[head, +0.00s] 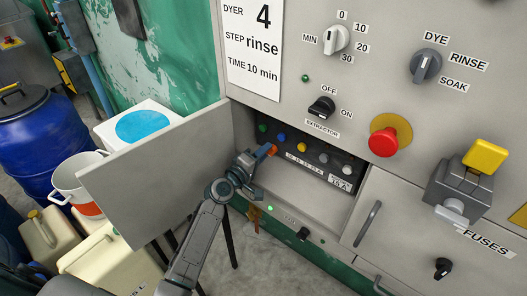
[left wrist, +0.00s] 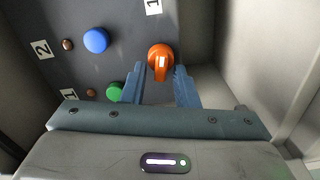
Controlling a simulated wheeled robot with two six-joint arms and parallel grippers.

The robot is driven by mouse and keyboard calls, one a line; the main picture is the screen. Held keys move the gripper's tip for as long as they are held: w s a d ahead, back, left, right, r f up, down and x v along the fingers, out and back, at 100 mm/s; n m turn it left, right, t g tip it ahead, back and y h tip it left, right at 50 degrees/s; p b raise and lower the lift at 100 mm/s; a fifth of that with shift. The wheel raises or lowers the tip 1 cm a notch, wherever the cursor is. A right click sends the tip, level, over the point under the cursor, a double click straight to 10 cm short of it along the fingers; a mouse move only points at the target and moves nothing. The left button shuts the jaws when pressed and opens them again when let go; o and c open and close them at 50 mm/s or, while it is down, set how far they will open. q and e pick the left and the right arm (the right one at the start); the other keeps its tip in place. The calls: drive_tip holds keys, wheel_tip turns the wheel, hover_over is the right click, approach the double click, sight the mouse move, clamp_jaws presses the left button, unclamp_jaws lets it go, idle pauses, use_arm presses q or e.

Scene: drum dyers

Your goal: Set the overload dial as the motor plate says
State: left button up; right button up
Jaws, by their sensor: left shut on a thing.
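An orange dial (head: 272,150) sits on the dark panel (head: 310,168) inside the open recess. In the left wrist view the orange dial (left wrist: 160,58) has a pale mark on its face. My left gripper (head: 264,153) reaches into the recess, its blue fingers on either side of the dial; in the left wrist view the gripper (left wrist: 160,82) is shut on it. A white label (head: 340,182) on the panel reads 15 A; the smaller lettering beside it is hard to read. My right gripper is not in view.
An open door (head: 150,185) stands left of the recess. Blue (left wrist: 96,40) and green (left wrist: 115,92) buttons sit close to the dial. A blue drum (head: 40,140) stands left.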

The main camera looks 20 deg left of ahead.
use_arm(q)
drive_tip(key=shift+d+f+n+p, duration=0.15)
drive_tip(key=shift+n+p, duration=0.35)
drive_tip(key=shift+n, duration=1.2)
drive_tip(key=shift+a+f+n+p, duration=0.15)
drive_tip(key=shift+n+p, duration=0.3)
drive_tip(key=shift+n, duration=1.25)
drive_tip(key=shift+d+f+n+p, duration=0.15)
drive_tip(key=shift+n+p, duration=0.35)
drive_tip(key=shift+n, duration=1.2)
drive_tip(key=o, duration=0.6)
drive_tip(key=shift+o, duration=0.2)
